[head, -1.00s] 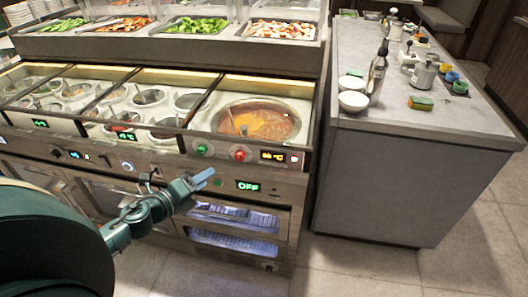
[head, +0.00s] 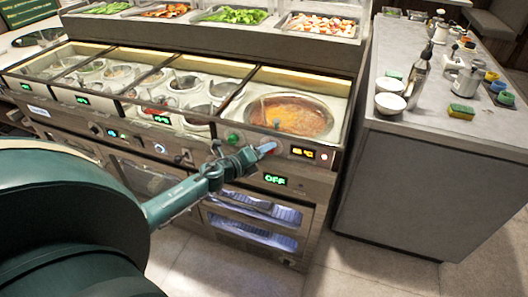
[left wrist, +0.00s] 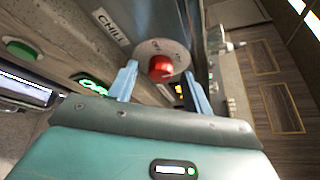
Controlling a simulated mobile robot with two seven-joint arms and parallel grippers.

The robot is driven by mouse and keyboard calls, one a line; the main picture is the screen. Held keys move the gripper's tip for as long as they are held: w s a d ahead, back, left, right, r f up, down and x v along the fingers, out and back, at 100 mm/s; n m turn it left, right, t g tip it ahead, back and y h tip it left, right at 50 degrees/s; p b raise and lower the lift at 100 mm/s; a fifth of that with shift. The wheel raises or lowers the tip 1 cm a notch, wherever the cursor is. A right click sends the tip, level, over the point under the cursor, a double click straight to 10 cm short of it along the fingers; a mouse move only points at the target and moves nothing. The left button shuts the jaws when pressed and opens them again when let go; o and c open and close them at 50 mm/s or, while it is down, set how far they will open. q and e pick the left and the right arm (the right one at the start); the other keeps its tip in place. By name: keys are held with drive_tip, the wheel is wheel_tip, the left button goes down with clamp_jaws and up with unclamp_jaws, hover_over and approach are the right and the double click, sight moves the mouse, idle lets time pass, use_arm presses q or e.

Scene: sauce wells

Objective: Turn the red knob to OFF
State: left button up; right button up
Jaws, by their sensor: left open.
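The red knob (left wrist: 160,66) shows in the left wrist view on a round pale dial plate, with a "CHILI" label beside it. The open blue fingers of my left gripper (left wrist: 160,80) stand on either side of the knob, and I cannot tell whether they touch it. In the head view, my left gripper (head: 262,151) is at the counter's front panel, just below the soup well, and hides most of the knob. The knob's pointer direction is too small to read. My right gripper is out of view.
A green button (head: 233,138) sits left of the knob. An orange display (head: 302,152) is to its right, and a green display reading OFF (head: 275,180) is below. The soup well (head: 292,116) is above. A grey side counter (head: 425,135) stands to the right.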

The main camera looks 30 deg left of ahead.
use_arm(q)
drive_tip(key=shift+w+d+f, duration=0.1)
drive_tip(key=shift+w, duration=0.2)
drive_tip(key=shift+c, duration=0.4)
drive_tip(key=c, duration=0.9)
